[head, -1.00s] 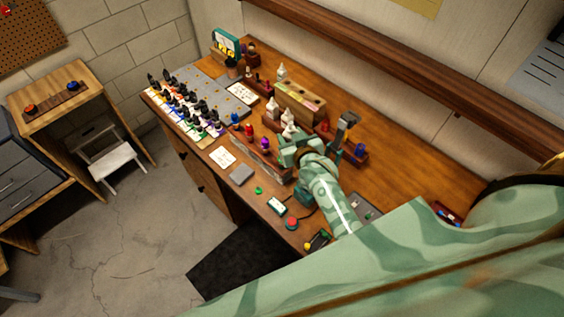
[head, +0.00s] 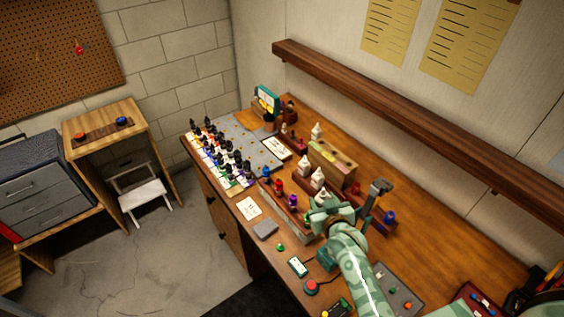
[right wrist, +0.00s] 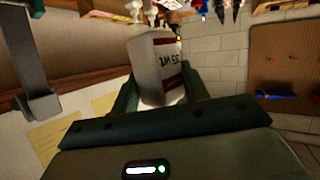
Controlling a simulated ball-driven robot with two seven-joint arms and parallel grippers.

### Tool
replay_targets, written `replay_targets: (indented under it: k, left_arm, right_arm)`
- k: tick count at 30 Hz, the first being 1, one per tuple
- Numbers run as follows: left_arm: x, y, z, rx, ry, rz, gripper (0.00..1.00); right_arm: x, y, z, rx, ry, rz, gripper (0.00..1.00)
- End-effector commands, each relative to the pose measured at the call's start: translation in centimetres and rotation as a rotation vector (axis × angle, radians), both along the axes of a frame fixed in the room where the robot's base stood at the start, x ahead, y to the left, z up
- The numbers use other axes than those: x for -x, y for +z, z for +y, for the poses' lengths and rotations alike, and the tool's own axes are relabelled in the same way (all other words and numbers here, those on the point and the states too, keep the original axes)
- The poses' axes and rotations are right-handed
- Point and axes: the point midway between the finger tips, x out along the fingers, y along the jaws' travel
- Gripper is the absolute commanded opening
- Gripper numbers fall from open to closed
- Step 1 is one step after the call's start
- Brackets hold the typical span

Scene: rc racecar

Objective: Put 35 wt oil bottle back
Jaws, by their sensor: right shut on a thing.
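The 35 wt oil bottle is a white bottle with a dark red-edged label, held between the fingers of my right gripper (head: 318,213). In the right wrist view the bottle (right wrist: 153,72) fills the space between the fingers, its label reading upside down. In the head view my gripper is over the workbench, close to the white oil bottles (head: 317,180), and largely hides the held bottle. Whether the bottle touches anything below cannot be told. My left gripper is out of view.
A wooden block (head: 332,160) stands behind the white bottles, with another white bottle (head: 316,131) beyond it. A dark metal post (head: 378,190) stands close right of my gripper. A long shelf (head: 420,120) runs along the wall.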

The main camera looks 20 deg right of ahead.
Motion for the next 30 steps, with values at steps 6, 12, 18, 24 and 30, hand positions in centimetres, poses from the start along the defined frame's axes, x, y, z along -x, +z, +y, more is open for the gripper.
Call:
replay_targets:
  k: [6,12,18,24,30]
  left_arm:
    - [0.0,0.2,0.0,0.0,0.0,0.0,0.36]
    - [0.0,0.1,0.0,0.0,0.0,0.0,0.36]
    - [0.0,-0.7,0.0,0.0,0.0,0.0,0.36]
    - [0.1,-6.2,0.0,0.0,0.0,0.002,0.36]
    - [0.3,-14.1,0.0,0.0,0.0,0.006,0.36]
  right_arm:
    - [-0.2,-0.8,4.6,-0.189,0.007,0.015,0.22]
    - [-1.3,-2.0,4.8,-0.304,0.004,-0.004,0.22]
    - [-1.6,-2.6,4.6,-0.323,0.005,-0.008,0.22]
    - [-2.7,-3.6,4.7,-0.322,0.039,-0.012,0.22]
    - [-2.8,-4.1,5.5,-0.32,0.072,-0.006,0.22]
